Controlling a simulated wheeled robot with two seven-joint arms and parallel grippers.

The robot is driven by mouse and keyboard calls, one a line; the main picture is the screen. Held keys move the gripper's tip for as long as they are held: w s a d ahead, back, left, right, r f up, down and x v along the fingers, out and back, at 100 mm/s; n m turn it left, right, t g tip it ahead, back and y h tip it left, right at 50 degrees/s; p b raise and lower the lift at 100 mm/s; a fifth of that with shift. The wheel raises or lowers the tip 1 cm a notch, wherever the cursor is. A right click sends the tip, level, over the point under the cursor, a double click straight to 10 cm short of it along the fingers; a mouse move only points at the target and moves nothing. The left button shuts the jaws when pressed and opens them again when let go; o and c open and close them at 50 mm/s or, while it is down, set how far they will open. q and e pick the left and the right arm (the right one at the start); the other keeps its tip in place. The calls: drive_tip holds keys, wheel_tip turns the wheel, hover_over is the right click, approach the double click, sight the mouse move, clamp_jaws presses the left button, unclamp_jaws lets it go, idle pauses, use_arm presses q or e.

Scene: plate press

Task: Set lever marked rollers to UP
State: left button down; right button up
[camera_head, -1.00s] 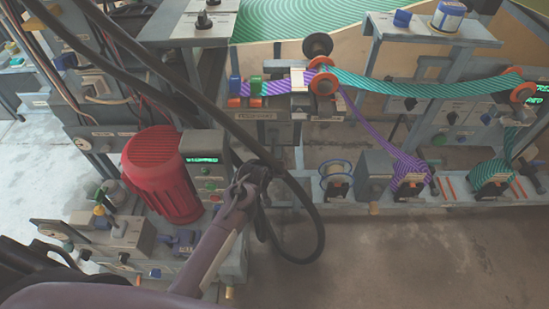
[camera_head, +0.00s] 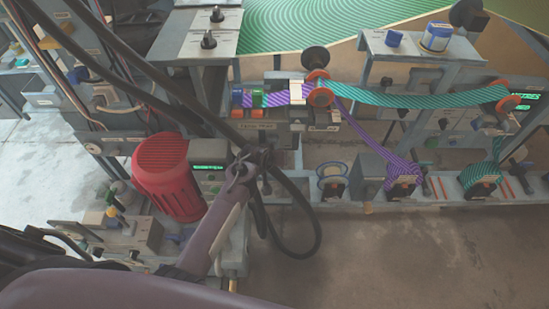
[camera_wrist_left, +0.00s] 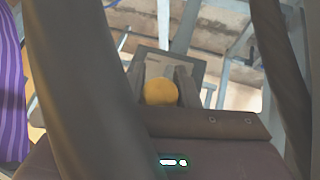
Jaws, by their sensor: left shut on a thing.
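My left gripper (camera_head: 256,160) is at the end of the purple-grey arm, in front of the press beside the red motor. In the left wrist view its two fingers (camera_wrist_left: 162,76) are closed around a round orange-yellow knob (camera_wrist_left: 159,92). A grey plate (camera_wrist_left: 165,65) is behind the knob. In the head view the knob is hidden by the gripper and the dark hoses. No label reading "rollers" can be made out, so I cannot tell whether this knob belongs to that lever. My right gripper is not in view.
A red motor (camera_head: 168,176) stands left of the gripper. Thick black hoses (camera_head: 300,225) cross over and loop beside it. Purple striped web (camera_head: 275,99) and teal striped web (camera_head: 410,97) run over orange-edged rollers behind. Bare floor (camera_head: 400,255) is clear at the right.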

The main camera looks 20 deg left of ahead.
use_arm(q)
drive_tip(key=shift+w+r, duration=0.25)
drive_tip(key=shift+r, duration=0.05)
drive_tip(key=c, duration=1.3)
unclamp_jaws()
drive_tip(key=shift+o, duration=0.9)
drive_tip(key=shift+s+f, duration=0.1)
drive_tip(key=shift+s, duration=0.05)
drive_tip(key=v, duration=0.7)
drive_tip(key=shift+s+r, duration=0.25)
drive_tip(key=shift+r, duration=0.05)
